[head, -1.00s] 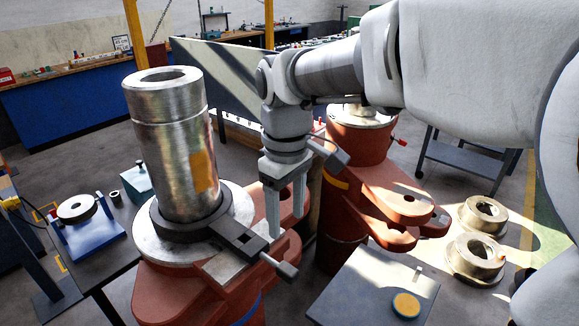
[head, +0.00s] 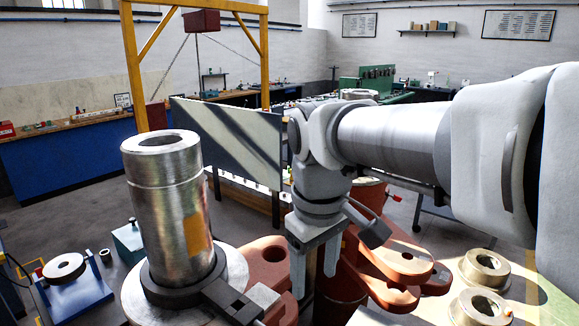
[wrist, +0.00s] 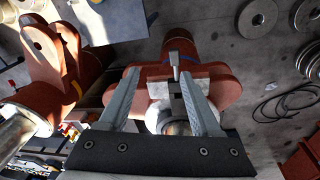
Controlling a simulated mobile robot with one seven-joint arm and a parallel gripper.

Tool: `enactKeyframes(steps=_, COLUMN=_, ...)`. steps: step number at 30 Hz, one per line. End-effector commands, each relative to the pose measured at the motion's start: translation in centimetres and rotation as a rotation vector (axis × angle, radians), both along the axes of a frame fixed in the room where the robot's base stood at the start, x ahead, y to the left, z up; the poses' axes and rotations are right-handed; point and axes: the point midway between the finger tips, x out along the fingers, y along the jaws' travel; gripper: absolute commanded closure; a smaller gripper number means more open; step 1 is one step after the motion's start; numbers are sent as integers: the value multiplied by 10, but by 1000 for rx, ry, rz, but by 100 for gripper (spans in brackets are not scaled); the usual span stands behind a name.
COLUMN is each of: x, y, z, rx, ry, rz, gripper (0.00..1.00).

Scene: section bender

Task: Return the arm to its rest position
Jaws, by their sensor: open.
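My gripper (head: 316,268) hangs from the arm with its fingers pointing down, just right of the tall metal cylinder (head: 170,215) in the head view. The cylinder stands upright in a dark collar on a round plate of the red bender. In the wrist view my gripper (wrist: 165,95) has its two fingers spread apart, with nothing held between them. Beyond the fingers lie a red bender part (wrist: 226,88) and a pale block. The fingertips' lower ends are partly hard to make out in the head view.
A second red bender body (head: 340,265) stands close behind and right of the gripper. Metal rings (head: 485,268) lie at the right. A flat panel (head: 235,140) stands behind the arm. A blue fixture (head: 72,285) is at the left. Open floor shows beyond.

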Motion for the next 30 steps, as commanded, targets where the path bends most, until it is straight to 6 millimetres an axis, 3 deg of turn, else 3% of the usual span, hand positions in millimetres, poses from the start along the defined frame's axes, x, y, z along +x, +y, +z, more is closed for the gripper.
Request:
enactKeyframes(steps=6, x=-39, y=-52, z=-4, rx=56, ry=-152, rz=-272, gripper=35)
enactKeyframes(steps=12, x=-72, y=-86, z=-18, rx=137, ry=-269, rz=-488, gripper=35)
enactKeyframes(steps=18, x=-89, y=-101, z=-31, rx=199, ry=-332, rz=-608, gripper=35)
enactKeyframes(steps=30, x=-92, y=-103, z=-34, rx=213, ry=-344, rz=-631, gripper=35)
